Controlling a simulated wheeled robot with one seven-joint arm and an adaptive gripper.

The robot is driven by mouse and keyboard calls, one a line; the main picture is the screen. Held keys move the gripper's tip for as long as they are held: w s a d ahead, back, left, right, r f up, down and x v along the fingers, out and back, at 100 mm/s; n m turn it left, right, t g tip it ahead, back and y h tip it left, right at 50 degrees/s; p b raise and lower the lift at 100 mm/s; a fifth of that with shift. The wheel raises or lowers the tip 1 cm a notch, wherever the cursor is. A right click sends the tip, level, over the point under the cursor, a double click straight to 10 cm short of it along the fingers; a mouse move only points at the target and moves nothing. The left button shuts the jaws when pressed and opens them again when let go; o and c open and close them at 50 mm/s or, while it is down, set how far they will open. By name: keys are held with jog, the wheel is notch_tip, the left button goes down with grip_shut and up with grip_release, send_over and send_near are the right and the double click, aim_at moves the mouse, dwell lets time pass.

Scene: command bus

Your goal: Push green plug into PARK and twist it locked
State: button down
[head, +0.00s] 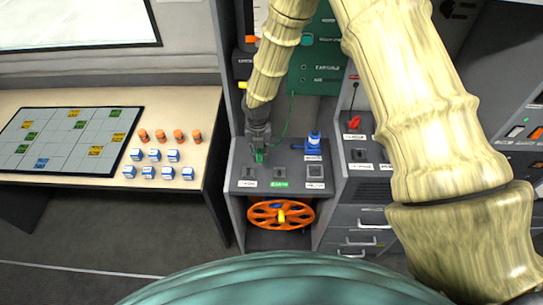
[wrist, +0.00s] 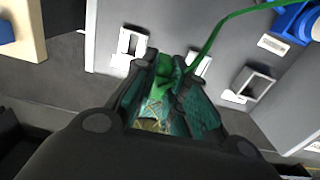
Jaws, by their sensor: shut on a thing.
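My gripper (head: 259,153) is shut on the green plug (head: 259,158) above the grey sloped panel (head: 232,186). The plug also shows between the fingers in the wrist view (wrist: 163,70), and its green cable (wrist: 217,33) runs off to the upper right. The left socket (head: 249,172) and middle socket (head: 280,172) lie just in front of the plug in the head view. The label wording is too small to read surely, so I cannot tell which is PARK. The plug appears outside both; its tip is hidden.
A blue plug (head: 314,142) stands upright at the panel's back right, behind a larger square socket (head: 315,171). A red plug (head: 354,122) is on the console to the right. An orange wheel (head: 261,216) sits below the panel. A map table (head: 200,115) with blocks stands left.

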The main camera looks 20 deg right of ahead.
jog(key=a, duration=0.3)
jog(key=w+a, duration=0.1)
jog(key=shift+a+f, duration=0.3)
jog(key=shift+f+b, duration=0.2)
jog(key=shift+b, duration=0.1)
jog(key=shift+f+b, duration=1.4)
jog(key=shift+f, duration=1.05)
jog(key=shift+s+f+b, duration=0.1)
jog(key=shift+f+b, duration=0.25)
jog(key=shift+f, duration=0.45)
dwell(0.8)
jog(key=m, duration=0.4)
